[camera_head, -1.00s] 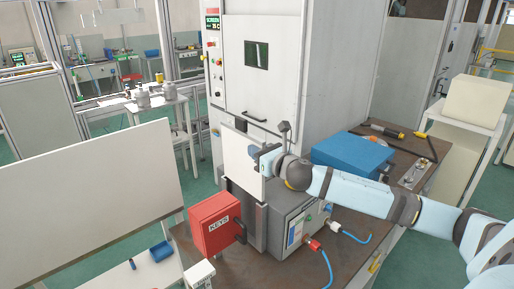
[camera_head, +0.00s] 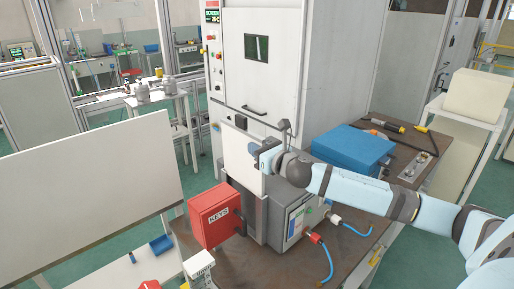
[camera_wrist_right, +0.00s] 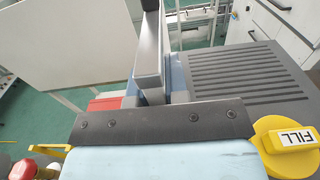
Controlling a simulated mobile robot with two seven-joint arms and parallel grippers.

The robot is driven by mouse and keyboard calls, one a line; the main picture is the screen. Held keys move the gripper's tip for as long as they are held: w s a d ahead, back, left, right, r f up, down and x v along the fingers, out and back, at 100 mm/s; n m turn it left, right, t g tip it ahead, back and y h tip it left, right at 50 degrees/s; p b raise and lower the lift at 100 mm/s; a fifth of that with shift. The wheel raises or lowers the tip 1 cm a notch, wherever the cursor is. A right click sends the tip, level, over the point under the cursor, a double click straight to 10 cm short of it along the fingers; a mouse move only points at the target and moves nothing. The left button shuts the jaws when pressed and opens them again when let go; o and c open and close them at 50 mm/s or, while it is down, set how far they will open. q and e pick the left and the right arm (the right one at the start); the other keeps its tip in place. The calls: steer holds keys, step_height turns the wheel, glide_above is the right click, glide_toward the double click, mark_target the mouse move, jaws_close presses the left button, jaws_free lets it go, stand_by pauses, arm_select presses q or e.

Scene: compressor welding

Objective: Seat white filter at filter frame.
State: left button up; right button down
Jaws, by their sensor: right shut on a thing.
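The white filter (camera_head: 237,156) is a flat, pale square panel in the middle of the head view, held upright in front of the tall white cabinet. My right gripper (camera_head: 262,158) is shut on the filter's right-hand side. A grey upright part (camera_head: 252,216), which looks like the filter frame, stands directly below the filter, beside the grey machine. The filter's lower edge is at the top of this part; I cannot tell whether they touch or the filter is inside. In the right wrist view I cannot clearly make out the filter or the fingertips. My left gripper is not in view.
A red KEYS box (camera_head: 214,215) stands left of the frame, close to it. The grey machine (camera_head: 291,215) with cables is to the right. A blue box (camera_head: 352,149) lies behind my right arm. A yellow FILL cap (camera_wrist_right: 290,142) shows in the right wrist view.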

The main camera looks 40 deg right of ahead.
mark_target(263, 185)
steer(key=shift+f+b, duration=3.85)
steer(key=shift+f, duration=1.85)
steer(key=shift+f+p, duration=0.1)
steer(key=shift+p, duration=0.2)
